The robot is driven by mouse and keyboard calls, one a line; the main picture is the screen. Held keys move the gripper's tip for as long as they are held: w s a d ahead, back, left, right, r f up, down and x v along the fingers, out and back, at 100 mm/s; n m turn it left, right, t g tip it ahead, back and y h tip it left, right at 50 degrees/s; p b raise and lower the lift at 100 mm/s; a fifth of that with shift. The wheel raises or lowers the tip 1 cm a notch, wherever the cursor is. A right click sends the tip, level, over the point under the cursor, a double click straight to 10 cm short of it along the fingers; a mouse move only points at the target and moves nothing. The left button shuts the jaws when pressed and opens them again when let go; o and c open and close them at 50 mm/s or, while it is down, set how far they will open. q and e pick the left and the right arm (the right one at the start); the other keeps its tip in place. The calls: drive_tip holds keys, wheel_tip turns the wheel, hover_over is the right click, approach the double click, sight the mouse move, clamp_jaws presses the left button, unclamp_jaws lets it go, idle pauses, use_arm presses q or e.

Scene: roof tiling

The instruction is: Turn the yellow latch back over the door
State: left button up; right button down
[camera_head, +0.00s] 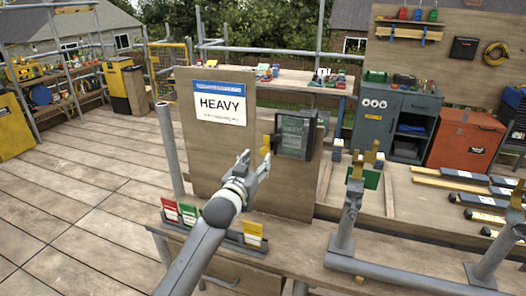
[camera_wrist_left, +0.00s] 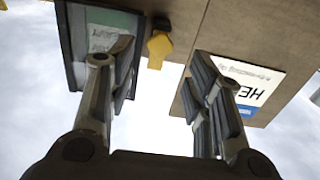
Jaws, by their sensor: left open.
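The yellow latch (camera_head: 266,144) is on the wooden board, just left of the small dark-framed door (camera_head: 296,135) with a greenish pane. It lies beside the door's edge, not across it. In the left wrist view the latch (camera_wrist_left: 159,49) shows against the board, between the dark door frame (camera_wrist_left: 73,50) and the sign. My left gripper (camera_head: 256,164) is open and empty, in front of the board just below and left of the latch. In the left wrist view its two fingers (camera_wrist_left: 162,75) stand apart with the latch beyond the gap. My right gripper is not in view.
The wooden board (camera_head: 215,160) carries a white and blue HEAVY sign (camera_head: 219,103). Card holders (camera_head: 253,234) with coloured cards stand below on the bench. A grey metal stand (camera_head: 345,225) with yellow-topped clamps is to the right. Free floor lies at left.

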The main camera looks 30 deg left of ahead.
sight(264, 151)
use_arm(q)
drive_tip(key=shift+p+x, duration=0.55)
drive_tip(key=shift+x, duration=2.55)
drive_tip(key=c, duration=1)
drive_tip(key=shift+c, duration=0.2)
